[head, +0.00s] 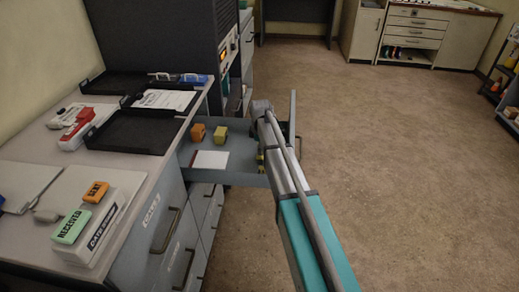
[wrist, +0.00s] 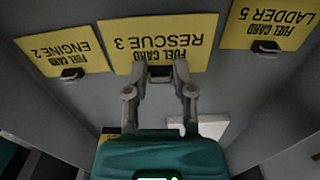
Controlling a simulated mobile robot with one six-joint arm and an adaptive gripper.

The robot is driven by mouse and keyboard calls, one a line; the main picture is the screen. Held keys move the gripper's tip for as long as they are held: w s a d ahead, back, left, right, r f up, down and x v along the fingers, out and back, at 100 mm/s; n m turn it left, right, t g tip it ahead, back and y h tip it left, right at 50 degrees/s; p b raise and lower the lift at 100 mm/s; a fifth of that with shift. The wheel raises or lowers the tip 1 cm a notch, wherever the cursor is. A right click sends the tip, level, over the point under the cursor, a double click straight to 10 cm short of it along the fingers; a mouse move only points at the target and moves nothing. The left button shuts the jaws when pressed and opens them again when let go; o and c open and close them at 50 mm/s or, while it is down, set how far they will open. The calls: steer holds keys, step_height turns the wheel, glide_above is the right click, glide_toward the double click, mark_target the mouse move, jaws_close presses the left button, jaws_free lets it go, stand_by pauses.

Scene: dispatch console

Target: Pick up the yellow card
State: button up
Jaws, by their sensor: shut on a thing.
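In the wrist view, three yellow fuel cards with dark tabs lie side by side against a grey surface: ENGINE 2 (wrist: 62,45), RESCUE 3 (wrist: 165,35) and LADDER 5 (wrist: 272,25). Their lettering is upside down. My gripper (wrist: 160,82) is shut at the dark tab on the near edge of the RESCUE 3 card, with its fingers on both sides of the tab. In the head view, my gripper is over the right end of the open drawer (head: 237,178), mostly hidden by my arm. Only small yellow bits (head: 261,160) show beside it.
The open drawer also holds an orange block (head: 198,132), a yellow block (head: 220,135) and a white pad (head: 210,160). The desk at left carries black trays (head: 128,133) and stamps marked RECEIVED (head: 71,227) and SENT (head: 96,192).

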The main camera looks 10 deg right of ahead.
step_height(320, 180, up, 16)
steer(key=p, duration=1.5)
steer(key=shift+r+p, duration=0.2)
steer(key=shift+p, duration=0.15)
step_height(320, 180, up, 23)
steer(key=p, duration=2.2)
steer(key=shift+f+p, duration=0.2)
steer(key=shift+p, duration=0.15)
steer(key=shift+s, duration=0.15)
